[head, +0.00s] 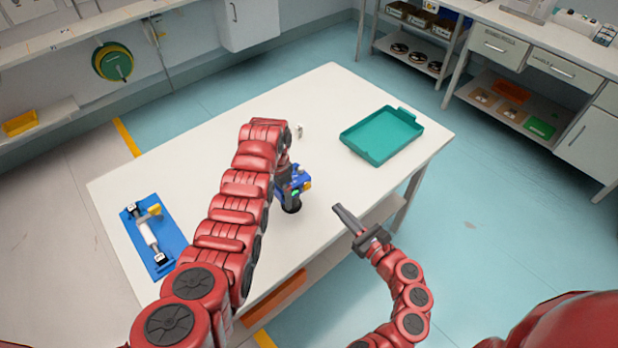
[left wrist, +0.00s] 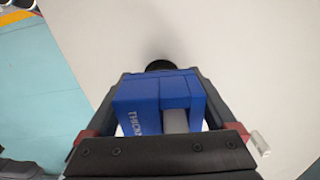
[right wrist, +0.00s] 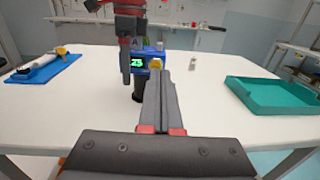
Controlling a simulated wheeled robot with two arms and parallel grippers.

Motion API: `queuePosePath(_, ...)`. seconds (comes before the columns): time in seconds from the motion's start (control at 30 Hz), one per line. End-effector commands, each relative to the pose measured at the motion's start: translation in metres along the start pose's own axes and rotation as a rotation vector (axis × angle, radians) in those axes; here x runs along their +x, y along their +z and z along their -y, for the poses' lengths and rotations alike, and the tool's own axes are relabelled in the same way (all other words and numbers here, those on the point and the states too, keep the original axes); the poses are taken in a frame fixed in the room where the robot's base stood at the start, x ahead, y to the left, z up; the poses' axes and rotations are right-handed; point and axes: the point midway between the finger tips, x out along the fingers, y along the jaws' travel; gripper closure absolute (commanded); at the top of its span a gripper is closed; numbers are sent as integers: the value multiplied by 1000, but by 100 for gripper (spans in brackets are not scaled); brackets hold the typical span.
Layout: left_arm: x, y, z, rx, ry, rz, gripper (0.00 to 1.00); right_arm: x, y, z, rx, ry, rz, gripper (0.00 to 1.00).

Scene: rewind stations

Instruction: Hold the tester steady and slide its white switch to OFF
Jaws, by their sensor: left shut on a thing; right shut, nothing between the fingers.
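The tester is a blue device (head: 297,186) with a lit green display and a yellow part on its side, standing on a round black base on the white table. It shows in the right wrist view (right wrist: 139,61), its display facing that camera. My left gripper (head: 284,178) is shut on the tester; in the left wrist view the blue body (left wrist: 160,98) sits between the fingers. My right gripper (head: 338,208) is shut and empty, apart from the tester, over the table's front edge. The white switch cannot be made out.
A teal tray (head: 383,135) lies at the table's back right. A blue mat (head: 171,253) with a white and yellow tool lies at the left. A small white object (head: 299,131) stands behind the tester. The table (head: 335,90) is clear between tester and tray.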

Motion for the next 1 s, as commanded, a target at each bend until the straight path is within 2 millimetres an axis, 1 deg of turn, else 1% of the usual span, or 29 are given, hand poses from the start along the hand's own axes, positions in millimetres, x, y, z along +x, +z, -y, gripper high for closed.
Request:
queuePosePath(0.27,0,0,0,0,-1,-1,89,1,0,0,-1,3,-1,100)
queuePosePath(0.37,0,0,0,0,-1,-1,89,7,0,0,-2,6,0,100)
queuePosePath(0.47,0,0,0,0,-1,-1,89,20,0,-1,-2,7,0,100)
queuePosePath(0.57,0,0,0,0,-1,-1,89,39,0,-3,0,13,0,100)
queuePosePath(0.8,0,0,0,0,-1,-1,89,92,1,-1,-3,9,1,100)
queuePosePath(0.9,0,0,0,0,-1,-1,89,110,0,-3,-1,11,-1,100)
queuePosePath(1.0,0,0,0,0,-1,-1,89,125,0,-2,-2,8,-2,100)
